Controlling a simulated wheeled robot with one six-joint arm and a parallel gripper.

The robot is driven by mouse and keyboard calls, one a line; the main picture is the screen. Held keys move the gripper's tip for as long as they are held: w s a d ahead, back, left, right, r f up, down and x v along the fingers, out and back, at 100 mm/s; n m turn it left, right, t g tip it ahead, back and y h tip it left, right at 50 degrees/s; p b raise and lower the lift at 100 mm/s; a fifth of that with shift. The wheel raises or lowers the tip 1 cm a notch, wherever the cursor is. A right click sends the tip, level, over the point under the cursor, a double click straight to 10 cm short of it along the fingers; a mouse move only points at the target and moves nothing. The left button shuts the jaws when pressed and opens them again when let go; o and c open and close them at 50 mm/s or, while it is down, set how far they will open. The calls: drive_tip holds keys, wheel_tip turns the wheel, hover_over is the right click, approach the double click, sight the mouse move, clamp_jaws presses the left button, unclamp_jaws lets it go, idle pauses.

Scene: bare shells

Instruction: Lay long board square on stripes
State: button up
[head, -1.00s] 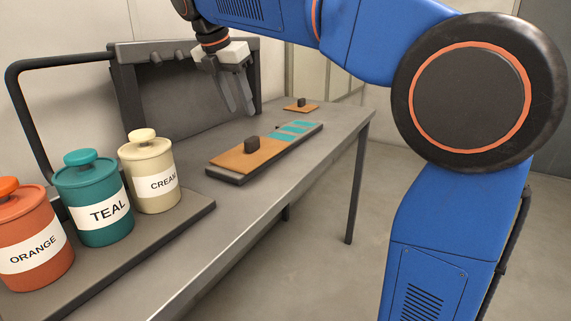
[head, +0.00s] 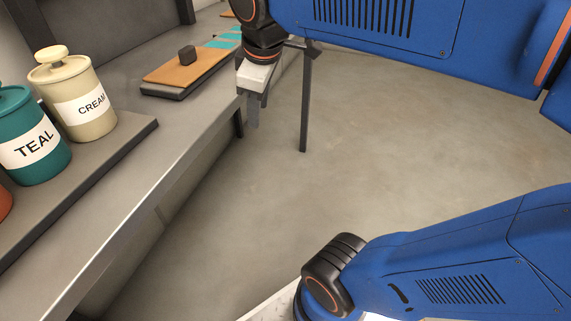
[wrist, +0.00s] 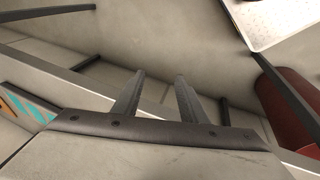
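The long orange-brown board (head: 190,66) with a black knob (head: 187,55) lies on a dark flat base on the grey bench. Teal stripes (head: 229,36) show beyond the board's far end; they also show at the left edge of the wrist view (wrist: 37,108), beside a bit of orange. My gripper (head: 253,112) hangs pointing down to the right of the board, past the bench's edge in the picture. In the wrist view my gripper's two fingers (wrist: 160,75) stand apart with nothing between them. It does not touch the board.
Lidded jars marked TEAL (head: 32,145) and CREAM (head: 82,108) stand on a raised slab at the left. Part of an orange jar shows at the left edge. A second, smaller board (head: 228,14) is cut off at the top. Open floor lies right of the bench.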

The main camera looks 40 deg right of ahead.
drive_tip(key=s+f+m+t, duration=0.1)
drive_tip(key=s+f+m, duration=0.7)
drive_tip(key=f, duration=0.3)
drive_tip(key=shift+s+d+f+y, duration=0.35)
drive_tip(key=shift+s+d+y, duration=0.1)
drive_tip(key=shift+s, duration=0.1)
